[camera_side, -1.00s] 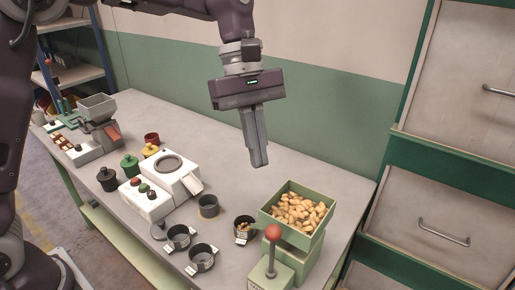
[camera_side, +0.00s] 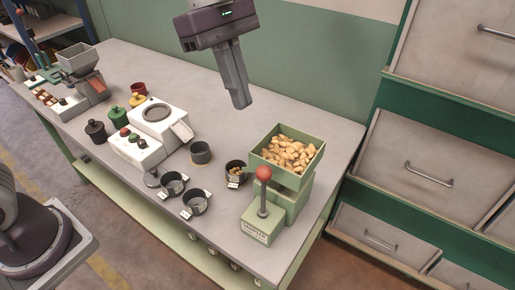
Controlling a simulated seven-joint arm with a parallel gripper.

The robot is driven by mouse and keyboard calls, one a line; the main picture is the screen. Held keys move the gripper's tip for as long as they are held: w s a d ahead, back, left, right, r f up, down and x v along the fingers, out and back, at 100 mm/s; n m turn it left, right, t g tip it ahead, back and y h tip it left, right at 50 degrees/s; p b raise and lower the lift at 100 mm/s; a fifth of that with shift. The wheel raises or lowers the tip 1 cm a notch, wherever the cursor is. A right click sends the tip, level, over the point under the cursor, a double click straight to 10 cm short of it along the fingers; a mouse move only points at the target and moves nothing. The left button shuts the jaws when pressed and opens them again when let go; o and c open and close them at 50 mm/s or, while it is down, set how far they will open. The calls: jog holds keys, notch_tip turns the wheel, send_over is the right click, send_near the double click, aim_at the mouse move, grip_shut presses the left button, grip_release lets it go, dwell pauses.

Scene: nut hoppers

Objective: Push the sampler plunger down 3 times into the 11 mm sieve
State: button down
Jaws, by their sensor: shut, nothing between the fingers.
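The sampler (camera_side: 262,230) is a pale green box at the front right of the bench. Its plunger (camera_side: 263,174) is a dark rod with a red ball on top, standing up. A green hopper (camera_side: 288,181) full of peanuts stands behind it. A dark sieve cup (camera_side: 235,172) with a few nuts in it sits left of the hopper. Two more labelled sieve cups stand further left, one at the back (camera_side: 172,184) and one in front (camera_side: 195,202); their sizes are too small to read. My gripper (camera_side: 242,106) is shut and empty, in the air above and behind the hopper and plunger.
Green drawer cabinets (camera_side: 416,158) stand at the right.

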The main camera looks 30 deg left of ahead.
aim_at(262, 167)
jog(key=x, duration=1.1)
jog(key=shift+d+f, duration=0.1)
jog(key=shift+f, duration=0.25)
notch_tip(262, 167, down, 4)
jog(key=shift+s+r, duration=0.1)
jog(key=shift+s, duration=0.1)
dwell(0.4)
jog(key=v, duration=1.4)
jog(key=shift+w+r, duration=0.2)
jog(key=shift+r, duration=0.05)
